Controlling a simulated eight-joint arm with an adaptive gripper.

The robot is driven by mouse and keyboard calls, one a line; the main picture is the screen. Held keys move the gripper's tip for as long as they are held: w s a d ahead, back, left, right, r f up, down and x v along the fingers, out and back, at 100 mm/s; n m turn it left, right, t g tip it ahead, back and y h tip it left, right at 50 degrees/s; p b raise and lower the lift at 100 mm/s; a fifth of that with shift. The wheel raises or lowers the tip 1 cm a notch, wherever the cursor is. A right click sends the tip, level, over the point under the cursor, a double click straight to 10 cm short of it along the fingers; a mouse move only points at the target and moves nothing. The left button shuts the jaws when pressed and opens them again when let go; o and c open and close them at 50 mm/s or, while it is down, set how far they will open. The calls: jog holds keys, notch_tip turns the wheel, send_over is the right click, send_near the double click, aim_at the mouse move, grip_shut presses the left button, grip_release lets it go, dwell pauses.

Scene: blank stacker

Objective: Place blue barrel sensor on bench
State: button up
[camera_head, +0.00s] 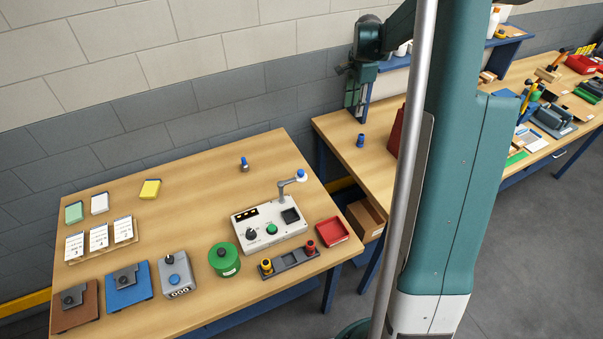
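A small blue barrel-shaped piece (360,140) stands upright on the wooden bench (340,125) at the right, near its left end. It looks like the blue barrel sensor. My gripper (358,115) points down just above and behind it in the picture, with a visible gap between them. The fingers are small and dark, so I cannot tell whether they are open or shut. Another small piece with a blue top and a grey lower part (244,164) stands on the left table (200,190).
The left table holds a white control box (269,224) with a blue-tipped arm, a green round container (224,260), a red tray (332,231) and several pads. A dark red object (396,132) stands right of the blue piece, partly hidden by my column. A cardboard box (366,218) sits below.

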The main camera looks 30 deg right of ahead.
jog(key=s+a+r+n+t, duration=0.1)
jog(key=s+a+r+n, duration=0.5)
jog(key=a, duration=0.6)
jog(key=s+a+r+n+t, duration=0.2)
jog(key=s+a+r+n, duration=0.2)
jog(key=s+a+r, duration=0.6)
jog(key=s+a+f+n+t, duration=0.3)
jog(key=s+a+n, duration=0.7)
jog(key=s+a, duration=0.7)
jog(key=shift+f, duration=0.3)
